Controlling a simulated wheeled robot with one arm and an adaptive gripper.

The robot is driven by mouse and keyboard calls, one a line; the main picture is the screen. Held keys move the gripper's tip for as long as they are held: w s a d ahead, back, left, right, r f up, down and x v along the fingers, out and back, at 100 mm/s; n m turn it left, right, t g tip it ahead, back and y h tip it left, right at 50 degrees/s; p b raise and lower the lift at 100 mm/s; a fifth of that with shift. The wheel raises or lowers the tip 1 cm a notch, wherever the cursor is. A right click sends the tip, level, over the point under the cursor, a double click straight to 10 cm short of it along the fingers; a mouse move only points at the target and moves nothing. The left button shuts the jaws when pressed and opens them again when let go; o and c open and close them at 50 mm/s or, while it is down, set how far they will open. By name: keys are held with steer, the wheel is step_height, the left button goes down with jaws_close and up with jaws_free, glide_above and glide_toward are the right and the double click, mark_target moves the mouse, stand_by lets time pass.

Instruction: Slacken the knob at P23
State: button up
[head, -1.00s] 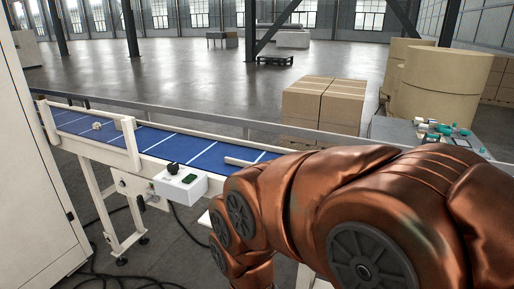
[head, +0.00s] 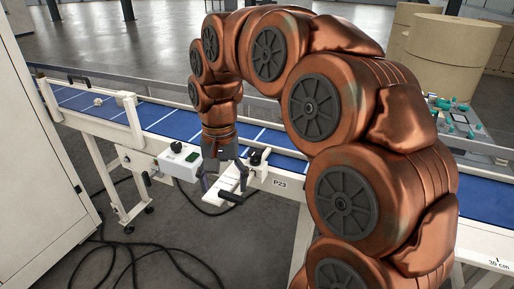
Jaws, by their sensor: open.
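The label P23 (head: 279,183) is on the cream side rail of the blue conveyor. Just left of and above it, a black knob (head: 257,157) sits on a white bracket. A black cylindrical handle (head: 231,197) sticks out below, at the end of a pale plate (head: 229,185). I cannot tell which of these two black parts is the P23 knob. My gripper (head: 222,184) points down with its fingers spread, left of the black knob and around or in front of the pale plate. It looks empty; contact cannot be made out.
A white control box (head: 180,162) with a black knob and green display is close left of my gripper. The conveyor belt (head: 180,122) runs behind. A white cabinet (head: 35,190) stands at left, and black cables (head: 150,245) lie on the floor. Large kraft rolls (head: 450,55) stand at right.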

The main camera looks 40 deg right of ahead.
steer(key=w+d+r+m, duration=0.2)
steer(key=w+d+m, duration=0.4)
steer(key=w+d, duration=0.45)
steer(key=m, duration=0.6)
glide_toward(257, 151)
steer(key=shift+s+a+f+t, duration=0.35)
steer(key=shift+a+f, duration=0.1)
steer(key=shift+a, duration=0.25)
steer(key=shift+w+d+f, duration=0.1)
steer(key=shift+d, duration=0.45)
steer(key=shift+f+p, duration=1.6)
steer(key=shift+f, duration=2.3)
steer(key=shift+c, duration=0.2)
steer(key=c, duration=1.1)
